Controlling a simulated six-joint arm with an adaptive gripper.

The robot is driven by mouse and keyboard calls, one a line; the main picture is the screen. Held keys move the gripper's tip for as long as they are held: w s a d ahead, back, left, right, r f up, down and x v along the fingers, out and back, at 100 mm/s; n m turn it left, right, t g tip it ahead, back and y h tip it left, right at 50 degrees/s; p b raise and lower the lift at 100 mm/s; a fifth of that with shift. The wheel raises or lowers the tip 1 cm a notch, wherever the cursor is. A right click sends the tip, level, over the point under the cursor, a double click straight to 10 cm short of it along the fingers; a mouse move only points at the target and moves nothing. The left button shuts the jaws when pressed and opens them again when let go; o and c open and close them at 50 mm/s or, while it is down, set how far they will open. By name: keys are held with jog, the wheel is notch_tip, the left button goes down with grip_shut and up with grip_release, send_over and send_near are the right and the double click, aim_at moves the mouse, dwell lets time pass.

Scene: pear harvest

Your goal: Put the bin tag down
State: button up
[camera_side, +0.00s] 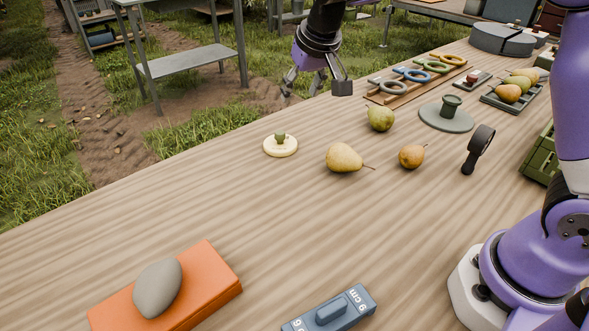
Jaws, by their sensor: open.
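A small pale yellow disc with a green knob (280,148) lies flat on the wooden table near its far edge; it may be the bin tag, though I can read no marking on it. My gripper (315,88) is above the far edge of the table, up and to the right of the disc and clear of it. Its fingers are spread apart and nothing shows between them.
Pears (343,157), (380,118), (411,156) lie mid-table. A black magnifier-like tool (478,148), green stand (446,118), ring rack (399,95) and pear tray (495,99) are right. An orange block (215,273) bears a grey stone; a blue gauge (350,313) is in front.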

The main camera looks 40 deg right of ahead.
jog(key=s+r+n, duration=0.1)
jog(key=s, duration=1)
jog(key=s+d+n+y, duration=0.1)
jog(key=s, duration=1)
jog(key=shift+s+d+r+n+t, duration=0.25)
jog(key=shift+s+r+n+t, duration=0.05)
jog(key=shift+s+r+t, duration=0.1)
